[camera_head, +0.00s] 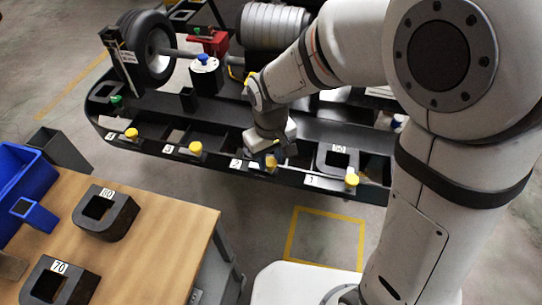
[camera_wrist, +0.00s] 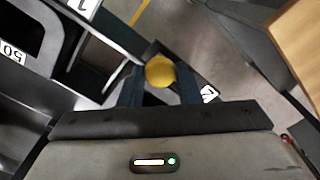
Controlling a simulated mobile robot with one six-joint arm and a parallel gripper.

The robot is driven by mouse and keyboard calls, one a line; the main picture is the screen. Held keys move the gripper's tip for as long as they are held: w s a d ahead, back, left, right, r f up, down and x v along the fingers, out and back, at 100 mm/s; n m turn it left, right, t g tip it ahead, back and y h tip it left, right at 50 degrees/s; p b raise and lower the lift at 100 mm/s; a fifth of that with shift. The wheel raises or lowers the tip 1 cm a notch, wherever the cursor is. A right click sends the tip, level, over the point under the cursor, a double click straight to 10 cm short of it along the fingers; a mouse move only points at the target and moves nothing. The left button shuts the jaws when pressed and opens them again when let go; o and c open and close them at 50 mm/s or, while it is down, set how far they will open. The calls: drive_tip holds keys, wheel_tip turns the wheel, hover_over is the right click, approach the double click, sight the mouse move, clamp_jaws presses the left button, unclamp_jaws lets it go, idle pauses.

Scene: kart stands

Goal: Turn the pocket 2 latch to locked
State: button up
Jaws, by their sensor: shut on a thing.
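The pocket 2 latch has a yellow knob (camera_head: 271,161) on the front rail of the black kart stand, just right of the "2" label (camera_head: 235,163). My gripper (camera_head: 274,152) reaches down to it from behind. In the wrist view the yellow knob (camera_wrist: 160,71) sits between the two dark fingertips (camera_wrist: 160,84), which are shut on it. The "2" label (camera_wrist: 208,93) shows right of the fingers there. The rest of the latch is largely hidden by the gripper, and I cannot tell its turn.
Other yellow knobs stand along the rail at pocket 1 (camera_head: 351,180), pocket 3 (camera_head: 195,148) and pocket 4 (camera_head: 131,133). A dark block (camera_head: 337,158) sits in pocket 1, close right of the gripper. A wooden table (camera_head: 160,235) with dark blocks stands front left.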

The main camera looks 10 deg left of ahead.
drive_tip(key=shift+m, duration=0.3)
drive_tip(key=m, duration=0.3)
drive_tip(key=shift+m, duration=0.3)
drive_tip(key=m, duration=0.4)
drive_tip(key=shift+m+b, duration=0.3)
drive_tip(key=shift+b, duration=0.1)
drive_tip(key=m, duration=0.8)
drive_tip(key=shift+m+b, duration=0.3)
drive_tip(key=shift+m, duration=0.1)
drive_tip(key=o, duration=1)
drive_tip(key=shift+c, duration=0.2)
drive_tip(key=shift+r, duration=0.1)
